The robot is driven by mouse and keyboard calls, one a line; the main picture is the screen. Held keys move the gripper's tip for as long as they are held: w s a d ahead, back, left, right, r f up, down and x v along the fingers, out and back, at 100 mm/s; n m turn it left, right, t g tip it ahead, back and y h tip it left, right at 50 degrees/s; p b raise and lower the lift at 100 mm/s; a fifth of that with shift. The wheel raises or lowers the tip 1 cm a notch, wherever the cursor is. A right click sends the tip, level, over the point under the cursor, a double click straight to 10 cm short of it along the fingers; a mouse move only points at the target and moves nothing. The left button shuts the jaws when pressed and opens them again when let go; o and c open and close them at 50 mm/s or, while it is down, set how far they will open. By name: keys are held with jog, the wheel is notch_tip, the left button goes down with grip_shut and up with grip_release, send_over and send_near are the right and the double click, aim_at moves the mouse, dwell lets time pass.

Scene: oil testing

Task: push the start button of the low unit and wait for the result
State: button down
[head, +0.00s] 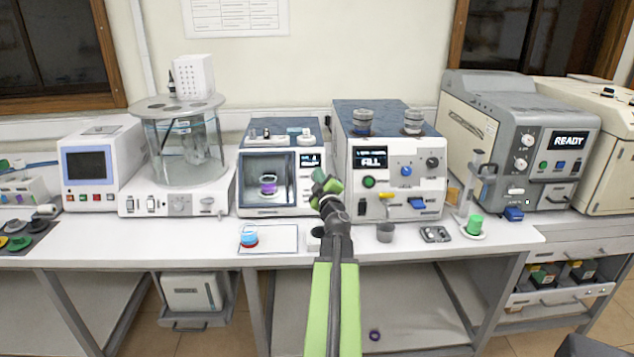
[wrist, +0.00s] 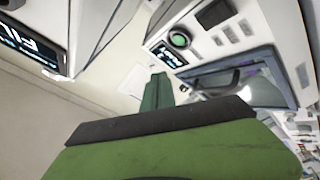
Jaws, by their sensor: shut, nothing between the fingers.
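The low unit (head: 243,205) stands at mid-bench, with a dark top, a windowed chamber and a small lit display (head: 311,160). A purple-banded jar (head: 268,184) sits inside the chamber. In the wrist view, the low unit's front shows a round green button (wrist: 179,39) beside its lit display (wrist: 170,55); the display text is too small to read. My gripper (head: 321,180) is shut and empty in front of the unit's right edge, and hides the part of its panel below the display. In the wrist view, the fingers (wrist: 157,92) appear apart from the button.
The taller unit (head: 376,205) stands close on the right, its display apparently reading FILL. A white mat (head: 283,240) with a blue-and-red jar (head: 249,236) lies in front. A grey cup (head: 385,232) and small tray (head: 435,234) are at right. A READY machine (head: 480,100) stands further right.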

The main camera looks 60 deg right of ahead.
jog(key=w+d+f+b, duration=0.2)
jog(key=d+f, duration=0.1)
jog(key=shift+w+d, duration=0.1)
dwell(1.9)
jog(key=shift+w+d+f+b, duration=0.15)
jog(key=shift+d+b, duration=0.1)
jog(key=shift+b, duration=0.1)
jog(key=shift+w+f, duration=0.1)
dwell(0.9)
jog(key=shift+d+b, duration=0.1)
jog(key=shift+b, duration=0.2)
jog(key=shift+w+d+f, duration=0.2)
jog(key=shift+d+f, duration=0.1)
jog(key=shift+f, duration=0.05)
jog(key=shift+s+a+r+p, duration=0.45)
jog(key=shift+a+r+p, duration=0.1)
jog(key=shift+a+r, duration=0.1)
